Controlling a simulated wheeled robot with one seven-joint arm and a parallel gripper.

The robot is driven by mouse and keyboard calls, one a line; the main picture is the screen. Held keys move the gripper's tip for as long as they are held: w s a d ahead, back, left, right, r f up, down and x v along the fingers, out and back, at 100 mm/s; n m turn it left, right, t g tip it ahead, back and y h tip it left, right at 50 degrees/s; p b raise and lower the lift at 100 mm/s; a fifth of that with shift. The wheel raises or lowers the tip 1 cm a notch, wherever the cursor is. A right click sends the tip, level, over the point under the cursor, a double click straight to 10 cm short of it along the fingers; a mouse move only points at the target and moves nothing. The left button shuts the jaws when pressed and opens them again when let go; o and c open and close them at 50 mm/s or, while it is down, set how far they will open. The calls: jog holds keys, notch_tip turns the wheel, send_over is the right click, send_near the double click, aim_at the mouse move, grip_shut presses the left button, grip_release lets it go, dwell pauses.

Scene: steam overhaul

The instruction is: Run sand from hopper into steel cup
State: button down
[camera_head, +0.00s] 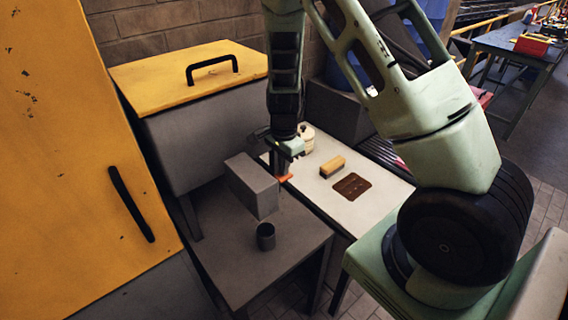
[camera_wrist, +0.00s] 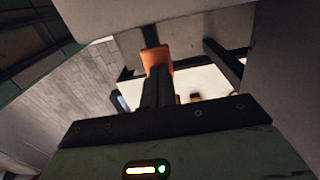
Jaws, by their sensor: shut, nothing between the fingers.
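The hopper is a large grey bin (camera_head: 210,135) with a yellow lid (camera_head: 180,78), standing at the back left. A grey box-shaped part (camera_head: 252,187) juts from its front, above the grey stand. The steel cup (camera_head: 265,237) is dark, upright and open-topped on the stand, in front of that box. I cannot see into it. My gripper (camera_head: 284,172) points down at the right side of the box, apart from the cup. It is shut and empty. An orange piece (camera_wrist: 158,57) shows at the fingertips in the wrist view; I cannot tell whether it belongs to the fingers.
The grey stand (camera_head: 225,240) has bare room around the cup. A white-topped bench (camera_head: 320,195) on the right holds a wooden-backed brush (camera_head: 332,167), a brown mat (camera_head: 352,186) and a pale container (camera_head: 306,138). A yellow door (camera_head: 80,160) with a black handle is close on the left.

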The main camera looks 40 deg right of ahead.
jog(key=shift+f, duration=0.1)
jog(key=b, duration=0.1)
jog(key=f+y+b, duration=0.1)
jog(key=b, duration=0.1)
jog(key=shift+d+f, duration=0.1)
jog(key=shift+d, duration=0.2)
jog(key=y+b, duration=0.1)
jog(key=f+y+b, duration=0.1)
jog(key=y+b, duration=0.1)
jog(key=shift+d+f, duration=0.2)
jog(key=shift+d, duration=0.05)
jog(key=shift+r, duration=0.15)
dwell(2.1)
jog(key=shift+a+r+p, duration=0.1)
jog(key=shift+r+p, duration=0.6)
jog(key=shift+r, duration=0.2)
jog(key=shift+r+p, duration=0.25)
jog(key=shift+p, duration=0.05)
jog(key=a+r+v, duration=0.1)
jog(key=a+v, duration=0.1)
jog(key=v, duration=1.1)
jog(key=shift+a+p, duration=0.3)
jog(key=shift+p, duration=0.05)
